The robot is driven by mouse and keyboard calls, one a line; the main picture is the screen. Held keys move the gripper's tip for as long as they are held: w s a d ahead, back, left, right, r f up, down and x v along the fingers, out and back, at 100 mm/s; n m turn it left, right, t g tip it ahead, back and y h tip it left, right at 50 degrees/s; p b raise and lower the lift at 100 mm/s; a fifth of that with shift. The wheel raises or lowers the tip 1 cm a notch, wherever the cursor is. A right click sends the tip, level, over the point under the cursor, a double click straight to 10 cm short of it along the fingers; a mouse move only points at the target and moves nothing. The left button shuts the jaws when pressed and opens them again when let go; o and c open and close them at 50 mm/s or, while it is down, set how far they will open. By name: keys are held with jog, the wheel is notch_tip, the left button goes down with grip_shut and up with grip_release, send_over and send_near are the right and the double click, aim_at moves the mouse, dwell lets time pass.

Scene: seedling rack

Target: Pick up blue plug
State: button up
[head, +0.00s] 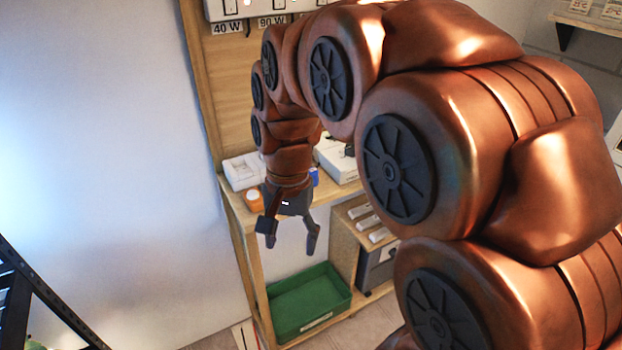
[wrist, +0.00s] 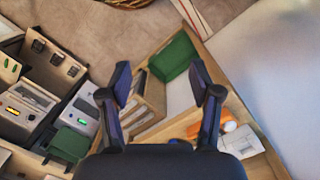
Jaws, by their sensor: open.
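A small blue object (head: 314,177), which looks like the blue plug, shows in the head view on the wooden shelf just behind and right of my gripper, partly hidden by it. In the wrist view a sliver of blue (wrist: 179,142) shows low between the fingers, mostly covered by the gripper body. My gripper (head: 290,238) hangs pointing down in front of the shelf edge. Its fingers are spread with nothing between them; they also show in the wrist view (wrist: 160,80).
Another white box (head: 338,158) stands to the right. A green tray (head: 308,301) lies below. Labelled equipment hangs on the wooden backboard (head: 232,85).

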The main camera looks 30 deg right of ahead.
jog(key=w+d+m+t+b, duration=0.1)
jog(key=w+d+m, duration=0.35)
jog(key=w, duration=0.25)
jog(key=w+d+m+b, duration=0.1)
jog(key=w+d+m, duration=0.3)
jog(key=w+m, duration=0.15)
jog(key=m+t+b, duration=0.1)
jog(key=m, duration=0.7)
send_over(314, 170)
jog(key=shift+a+f, duration=0.1)
jog(key=shift+f, duration=0.65)
jog(key=shift+w+d+f+m, duration=0.1)
jog(key=shift+d+f+m, duration=0.15)
jog(key=shift+m, duration=0.15)
jog(key=shift+w+a+f+p, duration=0.15)
jog(key=shift+f+p, duration=0.35)
jog(key=shift+f, duration=1.35)
jog(key=shift+s+a+f+p, duration=0.1)
jog(key=shift+f+p, duration=0.4)
jog(key=shift+f, duration=1.35)
grip_shut()
